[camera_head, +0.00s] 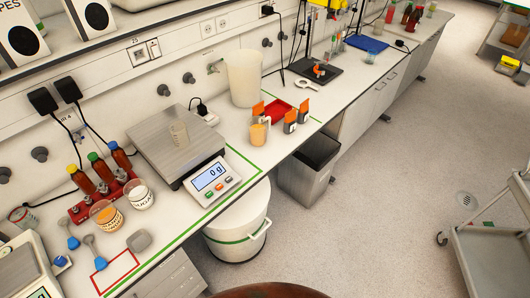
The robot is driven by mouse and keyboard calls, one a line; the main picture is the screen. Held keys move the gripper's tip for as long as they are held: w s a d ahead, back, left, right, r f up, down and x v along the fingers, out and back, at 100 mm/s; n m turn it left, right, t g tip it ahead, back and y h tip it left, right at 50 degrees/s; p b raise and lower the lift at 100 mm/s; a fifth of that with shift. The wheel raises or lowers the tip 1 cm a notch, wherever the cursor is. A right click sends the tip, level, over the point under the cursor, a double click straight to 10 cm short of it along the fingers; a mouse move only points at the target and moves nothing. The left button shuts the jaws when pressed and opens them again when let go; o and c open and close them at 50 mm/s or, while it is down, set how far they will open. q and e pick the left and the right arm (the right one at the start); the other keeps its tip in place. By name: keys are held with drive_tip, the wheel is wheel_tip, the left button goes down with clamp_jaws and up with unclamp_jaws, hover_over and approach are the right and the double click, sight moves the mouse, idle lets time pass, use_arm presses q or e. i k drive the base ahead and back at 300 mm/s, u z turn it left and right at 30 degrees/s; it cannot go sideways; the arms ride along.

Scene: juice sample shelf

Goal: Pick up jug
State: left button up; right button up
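A tall, whitish, jug-like container (243,80) stands upright on the bench, behind and to the right of the scale. It looks empty from outside, but its inside is mostly hidden. A small cup of orange liquid (258,133) stands in front of it, nearer the bench edge. Neither of my grippers is in view, so nothing is seen touching the jug-like container.
The scale (213,178) reads 0 g. A red rack with several bottles (110,190) and two labelled tubs stand left. A red tray (279,110) and orange-topped packs (290,120) sit right of the jug-like container. A lidded white bucket (237,228) and grey bin (308,170) stand below.

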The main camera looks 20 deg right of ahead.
sight(257, 125)
drive_tip(key=u, duration=0.1)
drive_tip(key=k, duration=0.45)
drive_tip(key=z, duration=1.2)
drive_tip(key=i, duration=1.3)
drive_tip(key=u, duration=0.85)
drive_tip(key=i, duration=0.55)
drive_tip(key=u, duration=0.6)
